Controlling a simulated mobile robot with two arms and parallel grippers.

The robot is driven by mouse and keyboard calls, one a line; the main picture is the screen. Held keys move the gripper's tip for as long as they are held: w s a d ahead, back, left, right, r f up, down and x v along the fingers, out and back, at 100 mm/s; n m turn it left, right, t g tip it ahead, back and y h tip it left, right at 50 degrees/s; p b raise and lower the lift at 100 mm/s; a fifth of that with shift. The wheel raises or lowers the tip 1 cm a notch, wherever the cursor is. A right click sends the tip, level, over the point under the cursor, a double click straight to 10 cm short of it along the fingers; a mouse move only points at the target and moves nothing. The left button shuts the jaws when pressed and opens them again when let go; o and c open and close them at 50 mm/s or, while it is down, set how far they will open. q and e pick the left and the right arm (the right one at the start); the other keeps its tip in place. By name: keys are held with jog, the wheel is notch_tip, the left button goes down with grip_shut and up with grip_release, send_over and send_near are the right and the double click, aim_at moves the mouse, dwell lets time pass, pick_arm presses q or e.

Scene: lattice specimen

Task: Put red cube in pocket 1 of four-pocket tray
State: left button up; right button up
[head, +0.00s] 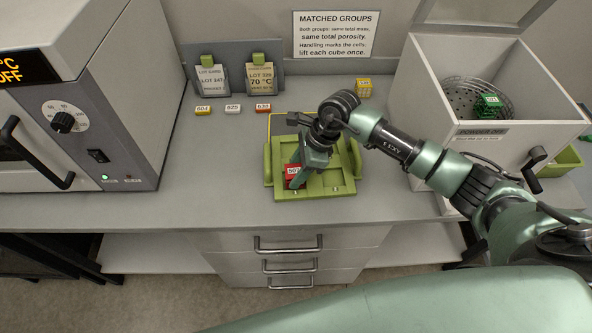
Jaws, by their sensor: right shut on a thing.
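The red cube (292,171), with a white number label, is at the left part of the green four-pocket tray (318,193) on the counter. My right gripper (297,174) reaches down over the tray from the right and is shut on the red cube. The gripper and wrist hide part of the tray and its rear pockets, so I cannot tell whether the cube rests on the pocket floor or is just above it. My left gripper is not in view.
An oven (80,100) stands at the left. At the right, an open-topped box (480,130) holds a perforated bowl and a green cube (489,101). A yellow cube (364,86) sits behind the tray. Counter left of the tray is clear.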

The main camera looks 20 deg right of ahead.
jog(key=shift+f+b, duration=0.35)
jog(key=shift+f, duration=0.05)
jog(key=shift+s+f, duration=0.15)
dwell(0.5)
jog(key=o, duration=1.5)
jog(key=shift+s+f, duration=0.15)
jog(key=shift+f, duration=0.05)
jog(key=shift+c, duration=0.2)
jog(key=shift+r, duration=0.1)
jog(key=shift+o, duration=0.6)
jog(key=shift+d+r, duration=0.15)
jog(key=shift+r, duration=0.25)
jog(key=shift+p+v, duration=0.7)
jog(key=shift+v, duration=0.35)
jog(key=shift+p+v, duration=0.5)
jog(key=shift+v, duration=0.7)
